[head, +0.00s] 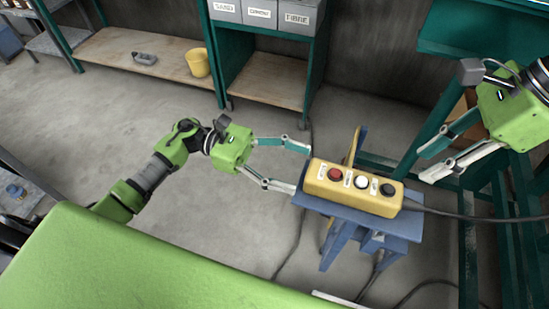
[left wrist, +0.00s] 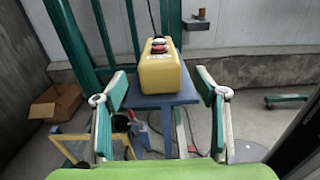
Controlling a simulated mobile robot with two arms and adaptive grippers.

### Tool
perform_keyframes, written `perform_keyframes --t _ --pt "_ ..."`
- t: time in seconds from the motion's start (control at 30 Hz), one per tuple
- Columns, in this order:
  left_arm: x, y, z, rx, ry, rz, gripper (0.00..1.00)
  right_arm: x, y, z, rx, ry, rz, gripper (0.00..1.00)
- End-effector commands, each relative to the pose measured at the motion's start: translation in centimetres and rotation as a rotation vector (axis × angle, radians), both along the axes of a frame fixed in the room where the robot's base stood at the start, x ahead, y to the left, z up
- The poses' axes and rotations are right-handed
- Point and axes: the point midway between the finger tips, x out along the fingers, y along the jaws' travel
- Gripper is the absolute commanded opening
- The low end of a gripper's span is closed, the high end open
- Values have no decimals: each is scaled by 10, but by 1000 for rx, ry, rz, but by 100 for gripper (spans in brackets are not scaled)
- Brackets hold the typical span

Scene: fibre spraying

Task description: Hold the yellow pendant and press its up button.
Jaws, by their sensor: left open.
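The yellow pendant (head: 350,203) lies on a small blue stand (head: 367,223), with a red, a white and a black button on its top face. The labels beside the buttons are too small to read. My left gripper (head: 303,169) is open, its fingertips near the pendant's left end, and holds nothing. In the left wrist view the pendant (left wrist: 160,72) stands ahead, between the two spread fingers and beyond them. My right gripper (head: 429,164) is apart from the pendant, up and to its right, with its two fingers spread and nothing between them.
A black cable (head: 470,216) runs from the pendant's right end. Green frame posts (head: 470,250) stand at the right. A shelf (head: 265,82) with labelled grey bins and a bench with a yellow cup (head: 198,63) are at the back.

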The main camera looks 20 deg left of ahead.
Motion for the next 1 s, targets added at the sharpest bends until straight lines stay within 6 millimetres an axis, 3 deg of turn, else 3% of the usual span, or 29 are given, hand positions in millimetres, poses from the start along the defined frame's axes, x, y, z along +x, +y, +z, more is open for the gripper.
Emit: perform_keyframes --t 0.2,0.4,0.6,0.87,0.9,1.0 --pt "-1 -44 1 -4 -1 0 65 0 0 0 0 0 0 28" --pt "-1 -74 1 -3 0 1 65 0 0 0 0 0 0 28" --pt "-1 -87 1 -2 2 2 65 0 0 0 0 0 0 28" --pt "-1 -88 1 -1 2 2 65 0 0 0 0 0 0 28" --pt "-1 -88 1 -1 2 2 63 0 0 0 0 0 0 28" --pt "-1 -88 0 -1 2 3 37 0 0 0 0 0 0 28"
